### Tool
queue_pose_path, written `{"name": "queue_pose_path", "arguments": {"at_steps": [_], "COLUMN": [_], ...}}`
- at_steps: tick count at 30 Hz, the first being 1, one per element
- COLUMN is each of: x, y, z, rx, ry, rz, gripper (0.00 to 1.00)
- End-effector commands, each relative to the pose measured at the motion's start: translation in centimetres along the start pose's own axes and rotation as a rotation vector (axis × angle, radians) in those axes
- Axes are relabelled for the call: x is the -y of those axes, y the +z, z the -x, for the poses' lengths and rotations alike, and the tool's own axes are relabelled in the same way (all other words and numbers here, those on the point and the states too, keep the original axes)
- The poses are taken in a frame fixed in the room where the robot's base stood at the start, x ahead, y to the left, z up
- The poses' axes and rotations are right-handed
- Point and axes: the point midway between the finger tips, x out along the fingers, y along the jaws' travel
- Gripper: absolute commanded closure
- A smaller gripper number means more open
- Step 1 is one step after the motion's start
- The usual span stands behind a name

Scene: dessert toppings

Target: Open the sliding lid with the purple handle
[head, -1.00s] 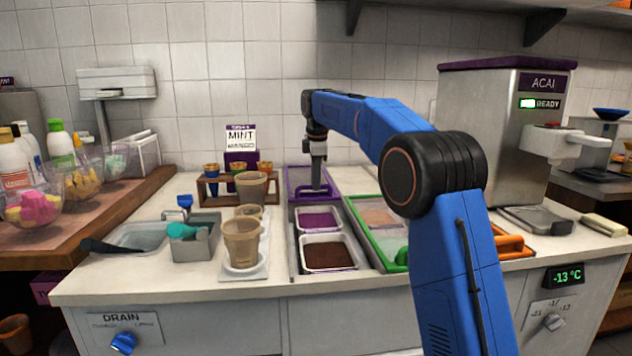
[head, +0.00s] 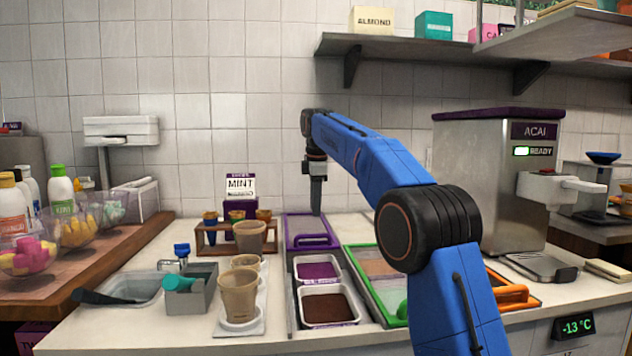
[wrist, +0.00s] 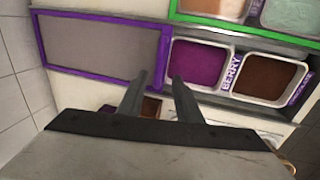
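The purple-framed sliding lid (head: 306,224) with its purple handle (head: 312,241) lies at the back of the counter well, behind two uncovered tubs. The front tubs hold a purple filling (head: 318,271) and a dark brown filling (head: 328,307). In the wrist view the lid's grey panel (wrist: 98,48) shows at the left. My gripper (head: 316,212) points down above the lid, apart from the handle. In the wrist view my gripper (wrist: 160,76) has its fingers apart with nothing between them.
A green-framed lid (head: 372,290) and an orange handle (head: 512,294) lie to the right. Brown cups (head: 239,294) and a wooden cone rack (head: 208,240) stand at the left. The acai machine (head: 490,180) stands at the right, and a shelf (head: 400,44) hangs above.

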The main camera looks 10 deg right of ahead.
Motion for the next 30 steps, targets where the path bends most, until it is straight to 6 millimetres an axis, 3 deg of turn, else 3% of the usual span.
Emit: {"name": "queue_pose_path", "arguments": {"at_steps": [6,13,19,30], "x": [-0.2,-0.1,-0.1,0.0], "y": [-0.1,-0.1,0.0,0.0], "z": [4.2,7.0,8.2,8.3], "rx": [-0.001,0.0,0.0,0.0], "ry": [0.003,0.001,0.001,0.0], "rz": [0.0,0.0,0.0,0.0], "gripper": [0.68,0.68,0.68,0.68]}}
